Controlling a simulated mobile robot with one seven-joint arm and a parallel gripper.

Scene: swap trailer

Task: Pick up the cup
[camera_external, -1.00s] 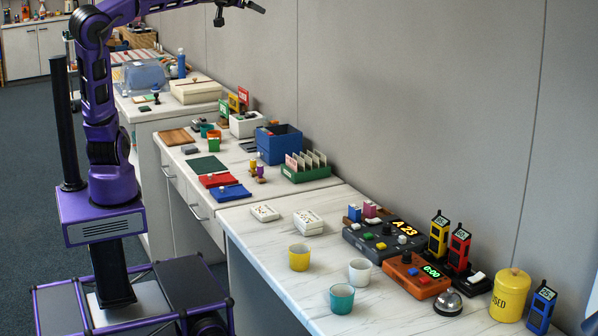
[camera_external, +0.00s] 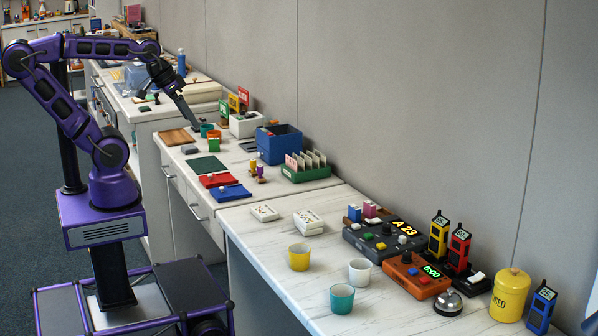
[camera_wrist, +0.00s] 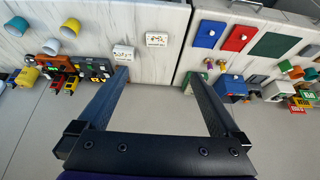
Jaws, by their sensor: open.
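Three cups stand upright on the near counter: a yellow cup (camera_external: 299,257), a white cup (camera_external: 360,271) and a teal cup (camera_external: 342,298). In the wrist view the yellow cup (camera_wrist: 70,28), white cup (camera_wrist: 50,46) and teal cup (camera_wrist: 16,26) show at upper left. Small cup-like containers, a teal one (camera_external: 206,130) and a green one (camera_external: 214,145), stand on the middle counter. My gripper (camera_external: 195,126) points down toward that counter's far end, close to the teal container in the picture; contact cannot be told. In the wrist view my gripper (camera_wrist: 155,74) is open and empty.
Button consoles, a black one (camera_external: 368,243) and an orange one (camera_external: 411,278), stand along the wall side. A yellow canister (camera_external: 510,294) and a silver bell (camera_external: 447,302) are at right. A blue box (camera_external: 278,143) and green card holder (camera_external: 306,173) stand on the middle counter.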

